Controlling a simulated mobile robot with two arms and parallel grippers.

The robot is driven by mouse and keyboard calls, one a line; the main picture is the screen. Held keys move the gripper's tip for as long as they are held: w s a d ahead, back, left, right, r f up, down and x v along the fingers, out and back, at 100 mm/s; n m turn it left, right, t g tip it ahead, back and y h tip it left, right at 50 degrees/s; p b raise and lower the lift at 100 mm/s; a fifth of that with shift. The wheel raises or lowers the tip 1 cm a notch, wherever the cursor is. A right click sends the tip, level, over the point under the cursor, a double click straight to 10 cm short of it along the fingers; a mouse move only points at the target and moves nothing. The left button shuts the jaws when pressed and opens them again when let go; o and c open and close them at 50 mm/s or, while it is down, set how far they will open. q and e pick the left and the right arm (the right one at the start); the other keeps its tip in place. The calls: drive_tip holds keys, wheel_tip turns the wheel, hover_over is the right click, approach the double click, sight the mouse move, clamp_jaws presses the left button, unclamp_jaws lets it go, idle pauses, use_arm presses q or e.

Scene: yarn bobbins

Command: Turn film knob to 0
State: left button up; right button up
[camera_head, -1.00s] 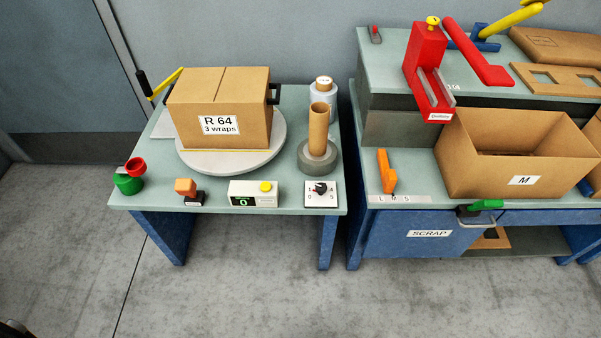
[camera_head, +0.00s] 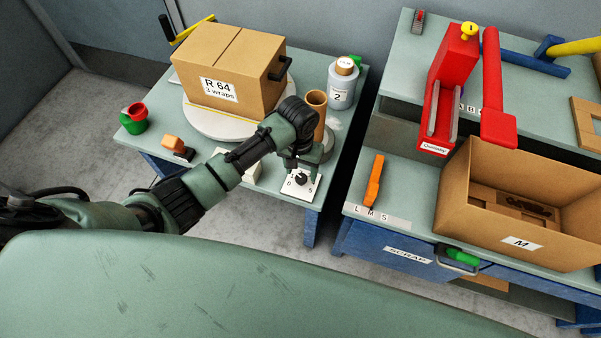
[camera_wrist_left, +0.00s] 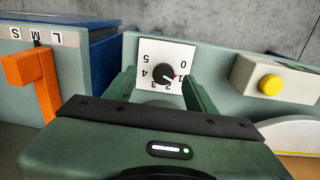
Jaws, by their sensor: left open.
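The film knob (camera_wrist_left: 163,72) is a black knob on a white dial plate (camera_wrist_left: 154,55) marked 0 to 5, upside down in the left wrist view. Its marked end points at about 1. In the head view the dial plate (camera_head: 302,188) sits at the front right corner of the left table, with the knob partly covered by my gripper. My left gripper (camera_head: 299,165) is open over the dial. In the wrist view its green fingers stand on either side of the knob, apart from it. My right gripper is not in view.
A cardboard tube (camera_head: 315,103) stands close behind my gripper, and the R 64 box (camera_head: 230,65) on its turntable behind left. A yellow-buttoned counter (camera_wrist_left: 278,80) lies beside the dial. An orange lever (camera_head: 374,183) stands on the right bench across a gap.

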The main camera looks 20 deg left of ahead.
sight(301, 177)
use_arm(q)
drive_tip(key=shift+w+a+r, duration=0.25)
drive_tip(key=shift+w+r, duration=0.5)
drive_tip(key=shift+w, duration=0.05)
wheel_tip(301, 177, down, 8)
drive_tip(key=shift+r, duration=0.25)
clamp_jaws()
